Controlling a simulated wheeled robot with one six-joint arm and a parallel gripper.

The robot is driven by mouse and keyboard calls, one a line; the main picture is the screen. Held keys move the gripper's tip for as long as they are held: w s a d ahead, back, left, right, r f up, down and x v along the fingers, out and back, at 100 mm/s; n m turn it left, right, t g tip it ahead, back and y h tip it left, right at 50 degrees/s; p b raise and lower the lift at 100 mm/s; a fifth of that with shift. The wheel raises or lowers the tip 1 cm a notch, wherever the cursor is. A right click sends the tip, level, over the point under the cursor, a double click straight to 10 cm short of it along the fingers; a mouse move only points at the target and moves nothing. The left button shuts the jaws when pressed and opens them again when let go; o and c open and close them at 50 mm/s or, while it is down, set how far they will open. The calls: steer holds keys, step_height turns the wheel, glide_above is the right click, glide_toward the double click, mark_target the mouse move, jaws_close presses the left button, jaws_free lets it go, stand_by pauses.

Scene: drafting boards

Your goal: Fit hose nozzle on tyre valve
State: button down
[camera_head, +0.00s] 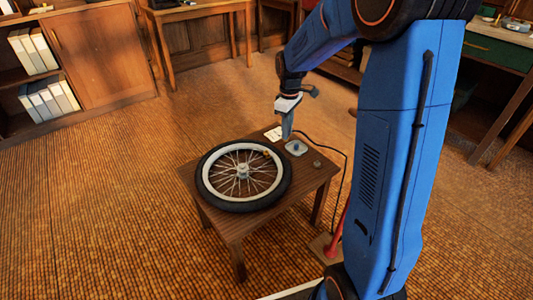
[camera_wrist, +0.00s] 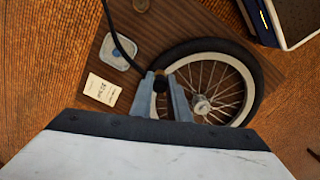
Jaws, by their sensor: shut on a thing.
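My gripper (camera_wrist: 163,98) is shut on the dark hose nozzle (camera_wrist: 160,84), which shows between the fingertips in the wrist view. The black hose (camera_wrist: 122,42) runs up and left from it. In the head view my gripper (camera_head: 287,130) is above the back of the small table, behind the wheel. The wheel, with black tyre (camera_head: 248,205), pale rim and spokes, lies flat; it also shows in the wrist view (camera_wrist: 250,62). A small brassy spot, perhaps the tyre valve (camera_head: 267,154), is on its rim. The gap between nozzle and valve cannot be judged.
The wooden table (camera_head: 310,178) also carries a white card (camera_head: 273,133), a pale tray with a blue centre (camera_head: 296,148) and a small round piece (camera_head: 317,164). The hose drops at the table's right towards a red pump (camera_head: 335,242). Floor to the left is free.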

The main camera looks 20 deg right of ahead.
steer(key=w+a, duration=0.2)
steer(key=a, duration=0.5)
steer(key=shift+w, duration=0.3)
stand_by(0.3)
steer(key=shift+f, duration=0.15)
steer(key=shift+f, duration=1.9)
steer(key=shift+f, duration=1.3)
steer(key=c, duration=1.6)
jaws_free()
